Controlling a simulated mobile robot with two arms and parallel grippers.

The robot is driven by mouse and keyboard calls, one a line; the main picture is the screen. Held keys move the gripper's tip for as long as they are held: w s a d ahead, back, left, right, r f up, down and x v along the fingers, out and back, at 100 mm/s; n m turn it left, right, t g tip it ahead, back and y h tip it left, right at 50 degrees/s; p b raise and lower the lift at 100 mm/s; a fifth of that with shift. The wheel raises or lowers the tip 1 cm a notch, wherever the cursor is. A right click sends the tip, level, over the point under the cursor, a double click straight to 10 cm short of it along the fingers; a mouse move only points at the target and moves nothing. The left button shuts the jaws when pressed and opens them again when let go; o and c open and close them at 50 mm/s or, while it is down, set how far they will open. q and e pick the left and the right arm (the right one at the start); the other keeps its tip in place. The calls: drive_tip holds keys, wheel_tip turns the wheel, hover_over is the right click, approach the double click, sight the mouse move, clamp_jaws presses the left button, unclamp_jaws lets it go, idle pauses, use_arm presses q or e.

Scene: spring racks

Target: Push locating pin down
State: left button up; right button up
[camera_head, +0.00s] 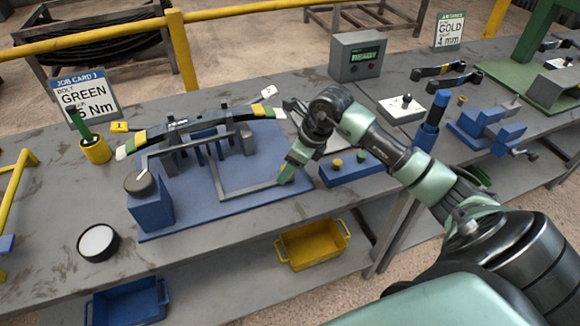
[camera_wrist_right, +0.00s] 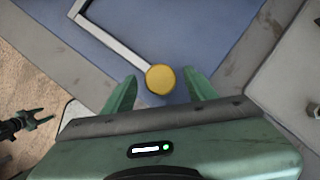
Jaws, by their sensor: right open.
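In the wrist view a round yellow cap (camera_wrist_right: 160,79), which looks like the locating pin's head, sits at the end of a grey bar (camera_wrist_right: 112,38) over a blue base plate (camera_wrist_right: 185,30). My right gripper (camera_wrist_right: 160,84) is open, one finger on each side of the cap; I cannot tell whether they touch it. In the head view my right gripper (camera_head: 289,174) points down at the front right corner of the fixture's base plate (camera_head: 200,213) and hides the cap. A small green-fingered gripper, apparently my left (camera_wrist_right: 43,118), shows open at the wrist view's left edge.
A curved leaf spring (camera_head: 190,124) lies across the fixture. A blue block with a round top (camera_head: 150,205) stands at its left end. A blue holder with two knobs (camera_head: 350,172) is right of my gripper. A dark round tin (camera_head: 98,242) stands front left.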

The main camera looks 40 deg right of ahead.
drive_tip(key=b+v, duration=0.1)
drive_tip(key=v, duration=0.6)
drive_tip(key=shift+r, duration=0.15)
drive_tip(key=shift+s+d, duration=0.1)
